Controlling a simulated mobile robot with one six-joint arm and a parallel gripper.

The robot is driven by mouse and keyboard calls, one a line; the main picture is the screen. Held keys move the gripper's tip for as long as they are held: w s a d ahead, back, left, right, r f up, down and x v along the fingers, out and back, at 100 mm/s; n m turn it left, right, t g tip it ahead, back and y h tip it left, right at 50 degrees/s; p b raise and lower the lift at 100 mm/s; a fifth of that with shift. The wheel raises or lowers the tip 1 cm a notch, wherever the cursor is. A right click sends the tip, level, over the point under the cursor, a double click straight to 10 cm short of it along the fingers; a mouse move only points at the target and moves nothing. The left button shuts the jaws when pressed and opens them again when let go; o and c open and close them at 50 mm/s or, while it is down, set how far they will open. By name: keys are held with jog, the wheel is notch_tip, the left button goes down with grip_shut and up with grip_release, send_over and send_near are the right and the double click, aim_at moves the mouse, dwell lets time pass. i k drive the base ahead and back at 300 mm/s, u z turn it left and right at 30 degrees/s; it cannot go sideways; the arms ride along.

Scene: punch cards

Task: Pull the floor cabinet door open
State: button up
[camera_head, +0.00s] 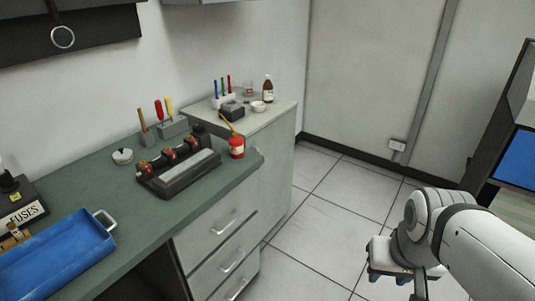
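A pale grey floor-standing cabinet (277,172) stands at the far end of the green bench, with a light top. Its pale front shows as a narrow, steeply angled strip, and I cannot make out a handle or an open gap on it. My gripper (390,279) is at the lower right, over the tiled floor, to the right of the cabinet and apart from it. Its fingers are small and partly cut off by view and arm, so I cannot tell if they are open or shut. I see nothing held in it.
The green bench (85,185) has drawers (215,228) below, with handles sticking out. A blue tray (55,262), a dark device (178,175) and a red pot (237,148) stand on it. Bottles and pens stand on the cabinet top. Tiled floor (325,215) is clear. Dark furniture (505,130) stands at right.

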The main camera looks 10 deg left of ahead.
aim_at(276, 142)
jog(key=u, duration=0.6)
jog(key=k, duration=0.6)
jog(key=z, duration=0.4)
jog(key=i, duration=1.65)
jog(key=u, duration=0.25)
